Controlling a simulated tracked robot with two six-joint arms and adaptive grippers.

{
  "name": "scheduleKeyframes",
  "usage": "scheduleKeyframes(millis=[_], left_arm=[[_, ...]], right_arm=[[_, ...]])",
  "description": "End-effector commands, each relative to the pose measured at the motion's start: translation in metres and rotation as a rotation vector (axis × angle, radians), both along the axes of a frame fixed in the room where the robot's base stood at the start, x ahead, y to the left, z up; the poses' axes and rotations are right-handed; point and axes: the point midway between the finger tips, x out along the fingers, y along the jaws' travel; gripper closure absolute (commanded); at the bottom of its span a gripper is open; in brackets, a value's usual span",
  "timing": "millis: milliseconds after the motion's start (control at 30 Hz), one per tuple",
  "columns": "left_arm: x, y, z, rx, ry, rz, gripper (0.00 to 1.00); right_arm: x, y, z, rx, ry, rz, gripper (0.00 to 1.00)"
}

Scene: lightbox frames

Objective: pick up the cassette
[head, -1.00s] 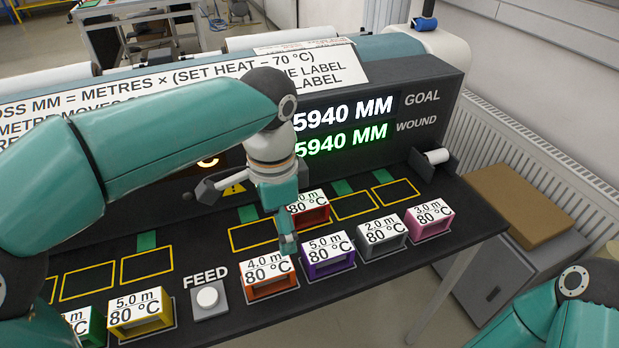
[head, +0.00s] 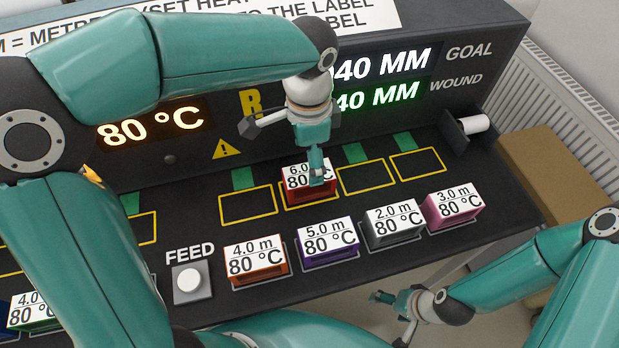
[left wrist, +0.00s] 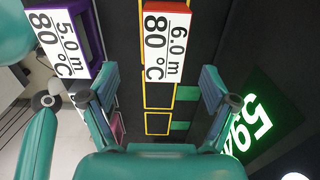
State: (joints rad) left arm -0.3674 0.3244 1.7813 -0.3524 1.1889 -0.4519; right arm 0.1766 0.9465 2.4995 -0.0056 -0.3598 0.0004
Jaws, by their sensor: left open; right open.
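A red cassette (head: 308,187) labelled 6.0 m, 80 °C stands in a yellow-outlined slot in the back row. My left gripper (head: 317,174) is open above it and covers part of its label. In the left wrist view the red cassette (left wrist: 166,42) lies between the lines of the two spread fingers (left wrist: 155,88), and nothing is held. In front stand orange (head: 256,262), purple (head: 328,241), grey (head: 393,226) and pink (head: 453,208) cassettes. My right gripper (head: 388,318) is open and empty at the lower right, off the table's front edge.
Behind the slots rises the dark panel (head: 290,135) with lit displays. Empty yellow-outlined slots flank the red cassette. A white roll on a holder (head: 473,124) is at the right end.

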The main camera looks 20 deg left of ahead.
Motion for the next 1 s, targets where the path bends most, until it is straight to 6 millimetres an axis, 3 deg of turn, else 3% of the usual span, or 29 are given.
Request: scheduleKeyframes(millis=[133, 467, 700, 1000], left_arm=[[-0.001, 0.002, -0.027, 0.001, 0.003, 0.003, 0.14], [0.001, 0.003, -0.050, 0.001, 0.003, 0.006, 0.14], [0.007, 0.004, -0.083, 0.001, 0.003, 0.005, 0.14], [0.007, 0.004, -0.092, -0.001, -0.001, 0.006, 0.14]], right_arm=[[0.000, 0.000, -0.002, 0.000, -0.001, 0.000, 0.18], [0.000, 0.000, 0.000, 0.000, -0.001, 0.000, 0.18], [0.000, 0.000, 0.002, 0.000, -0.001, 0.000, 0.18], [0.000, 0.000, 0.002, 0.000, -0.001, 0.000, 0.18]])
